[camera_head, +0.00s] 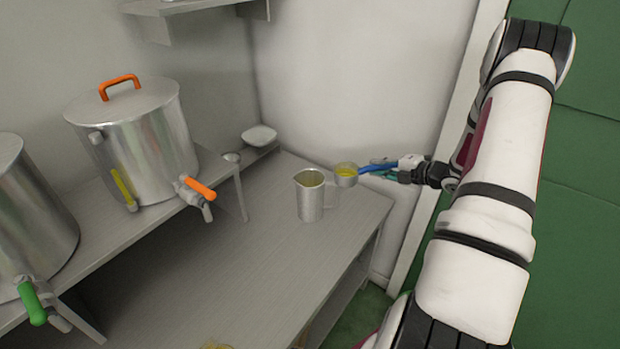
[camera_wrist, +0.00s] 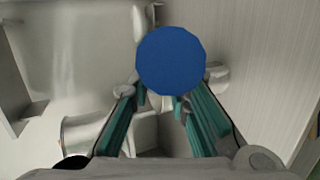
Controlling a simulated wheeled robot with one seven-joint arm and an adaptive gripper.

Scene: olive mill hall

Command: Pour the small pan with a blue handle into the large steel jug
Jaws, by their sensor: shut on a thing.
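The small pan (camera_head: 346,177) is steel with a blue handle (camera_head: 378,168) and holds a yellow liquid. My gripper (camera_head: 392,170) is shut on the blue handle and holds the pan at the right of the large steel jug (camera_head: 309,201). The jug stands upright on the steel table, its mouth open at the top. The pan looks about level and close beside the jug's rim; I cannot tell whether they touch. In the wrist view the round blue handle end (camera_wrist: 171,61) sits between my gripper's fingers (camera_wrist: 165,108) and hides most of the pan.
A large steel drum with an orange lid handle (camera_head: 140,135) and tap stands on a raised shelf at left, with another drum (camera_head: 30,230) with a green tap nearer. A white dish (camera_head: 259,136) lies at the back. The table's middle (camera_head: 250,260) is clear.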

